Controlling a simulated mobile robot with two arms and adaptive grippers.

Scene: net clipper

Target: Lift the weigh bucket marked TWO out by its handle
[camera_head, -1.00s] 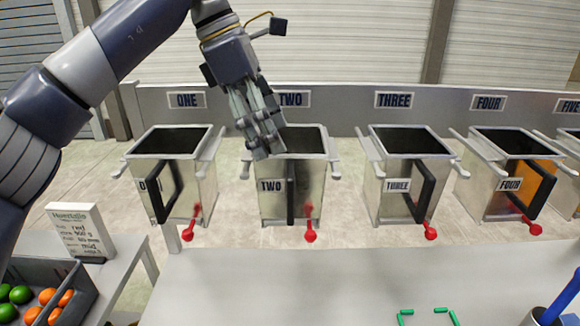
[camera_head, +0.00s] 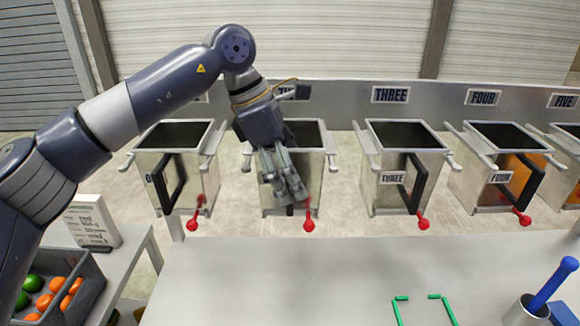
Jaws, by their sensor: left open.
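The weigh bucket marked TWO (camera_head: 316,168) is a metal bucket with a dark open top, hanging in the row at the back, second from the left. A red knob (camera_head: 309,224) sticks out below its front. My left gripper (camera_head: 289,200) is open and points down in front of this bucket's face. It covers the bucket's label and its black handle, so I cannot tell whether the fingers are around the handle or touching it. My right gripper is not in view.
Bucket ONE (camera_head: 198,178) stands to the left and bucket THREE (camera_head: 390,196) to the right, with gaps between. A grey table (camera_head: 290,275) with green corner marks is clear in front. A crate (camera_head: 88,292) of fruit and a sign (camera_head: 92,222) are at lower left.

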